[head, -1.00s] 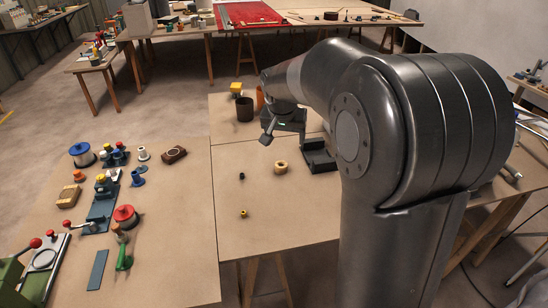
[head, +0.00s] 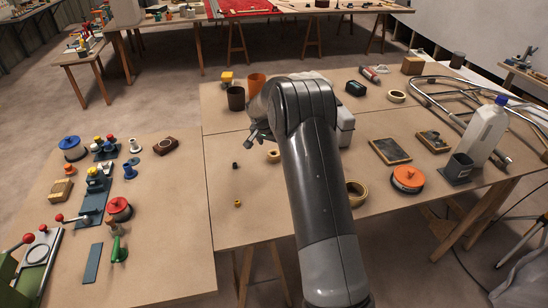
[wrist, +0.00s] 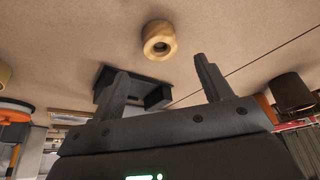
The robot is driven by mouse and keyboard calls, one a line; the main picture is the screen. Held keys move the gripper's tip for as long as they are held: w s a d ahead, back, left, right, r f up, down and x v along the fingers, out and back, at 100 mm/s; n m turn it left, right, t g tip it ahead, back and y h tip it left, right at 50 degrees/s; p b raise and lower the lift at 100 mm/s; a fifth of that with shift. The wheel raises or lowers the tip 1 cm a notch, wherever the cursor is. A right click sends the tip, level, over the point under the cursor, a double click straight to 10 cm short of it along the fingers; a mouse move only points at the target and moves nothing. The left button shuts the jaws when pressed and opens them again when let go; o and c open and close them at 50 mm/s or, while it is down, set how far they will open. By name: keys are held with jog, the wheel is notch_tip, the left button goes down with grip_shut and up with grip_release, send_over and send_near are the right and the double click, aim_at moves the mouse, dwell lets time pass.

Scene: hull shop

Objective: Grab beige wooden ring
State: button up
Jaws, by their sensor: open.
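The beige wooden ring (wrist: 159,41) lies flat on the table in the wrist view, beyond my fingertips and roughly centred between them. In the head view my gripper (head: 258,133) shows only in part, just above and left of the ring.
A dark tray-like block (wrist: 150,92) stands close to the ring, behind the left finger in the wrist view. A brown cup (head: 236,98) and an orange cup (head: 256,84) stand at the back. A small black piece (head: 235,165) and a yellow nut (head: 237,203) lie nearby.

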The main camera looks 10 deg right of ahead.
aim_at(275, 154)
jog(key=x, duration=0.8)
jog(key=shift+c, duration=0.5)
jog(key=c, duration=1)
jog(key=shift+o, duration=0.2)
jog(key=shift+r, duration=0.15)
